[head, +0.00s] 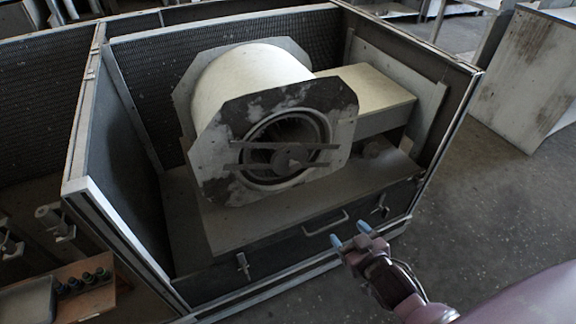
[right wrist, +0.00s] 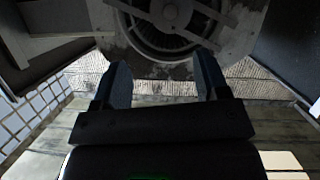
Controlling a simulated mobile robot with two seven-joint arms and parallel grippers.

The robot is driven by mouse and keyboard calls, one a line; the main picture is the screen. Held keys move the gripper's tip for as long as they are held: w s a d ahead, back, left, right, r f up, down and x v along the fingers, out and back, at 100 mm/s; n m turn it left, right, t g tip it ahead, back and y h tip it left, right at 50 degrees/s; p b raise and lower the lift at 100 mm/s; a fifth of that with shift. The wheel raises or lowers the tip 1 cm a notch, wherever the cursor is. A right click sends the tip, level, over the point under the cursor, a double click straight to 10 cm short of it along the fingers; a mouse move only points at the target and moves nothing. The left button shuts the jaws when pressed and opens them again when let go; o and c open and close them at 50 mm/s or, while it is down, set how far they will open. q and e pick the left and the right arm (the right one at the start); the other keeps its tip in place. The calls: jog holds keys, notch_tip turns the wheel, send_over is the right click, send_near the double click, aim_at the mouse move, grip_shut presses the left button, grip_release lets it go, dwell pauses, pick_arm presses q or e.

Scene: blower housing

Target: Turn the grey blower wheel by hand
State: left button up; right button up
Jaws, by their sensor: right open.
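The grey blower wheel (head: 285,150) sits inside the round opening of the blower housing (head: 225,125), behind dark cross bars with a hub in the middle. Only parts of its vanes show between the bars. In the right wrist view the wheel (right wrist: 165,38) is at the top, beyond my fingers. My right gripper (head: 350,243) is in front of the cabinet, lower right of the wheel and apart from it. Its fingers (right wrist: 160,85) are spread with nothing between them. My left gripper is not in view.
The housing stands in an open cabinet with dark mesh walls (head: 115,150). Its front panel has a handle (head: 326,222) and latches (head: 243,264). A wooden tray (head: 88,290) with small dark items is at lower left. A worn pale cabinet (head: 525,75) stands right. Floor at right is clear.

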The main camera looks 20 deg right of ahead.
jog(key=w+f+t+b, duration=0.35)
jog(key=w+b, duration=0.25)
jog(key=w, duration=0.8)
jog(key=n+y+b, duration=0.1)
jog(key=b, duration=0.2)
send_near(295, 167)
jog(key=w, duration=0.6)
jog(key=w+b, duration=0.1)
jog(key=w, duration=0.1)
jog(key=shift+w+f, duration=0.3)
jog(key=shift+w, duration=0.1)
jog(key=shift+w+a+r, duration=0.1)
jog(key=shift+w+r, duration=0.05)
jog(key=shift+w, duration=0.75)
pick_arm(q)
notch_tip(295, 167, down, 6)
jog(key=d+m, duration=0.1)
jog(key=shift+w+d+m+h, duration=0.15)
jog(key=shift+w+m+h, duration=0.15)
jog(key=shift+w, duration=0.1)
pick_arm(e)
jog(key=shift+c, duration=0.2)
